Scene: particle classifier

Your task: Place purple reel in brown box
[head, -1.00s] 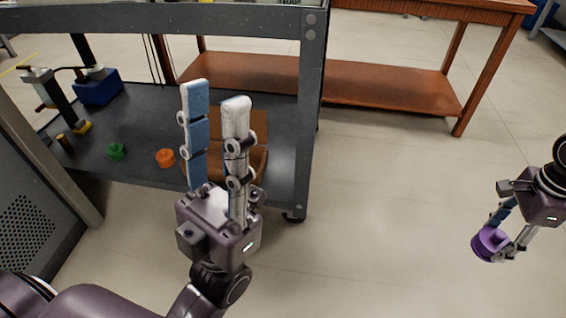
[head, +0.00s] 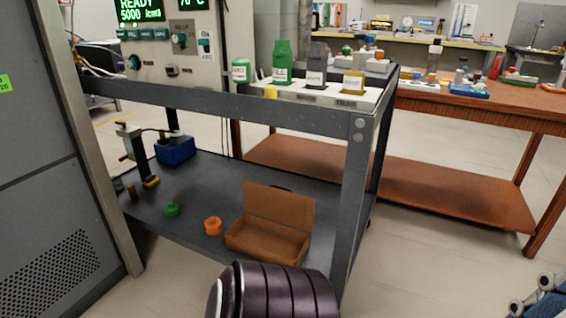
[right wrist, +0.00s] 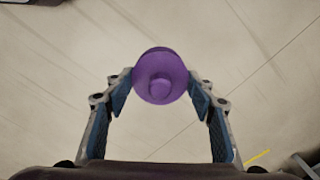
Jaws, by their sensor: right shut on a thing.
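The brown box (head: 262,239) stands open on the lower shelf of the grey cart in the head view, its lid raised at the back. The purple reel (right wrist: 160,77) is held between the fingertips of my right gripper (right wrist: 160,85) in the right wrist view, above bare floor. The reel does not show in the head view. Blue-padded finger parts (head: 541,300) show at the lower right corner of the head view, probably of my right gripper, mostly cut off. My left gripper is not seen.
An orange reel (head: 213,226) and a green reel (head: 172,208) lie left of the box. A blue bin (head: 176,151) stands behind them. The cart's front post (head: 352,205) rises right of the box. Floor is free between cart and wooden table (head: 490,196).

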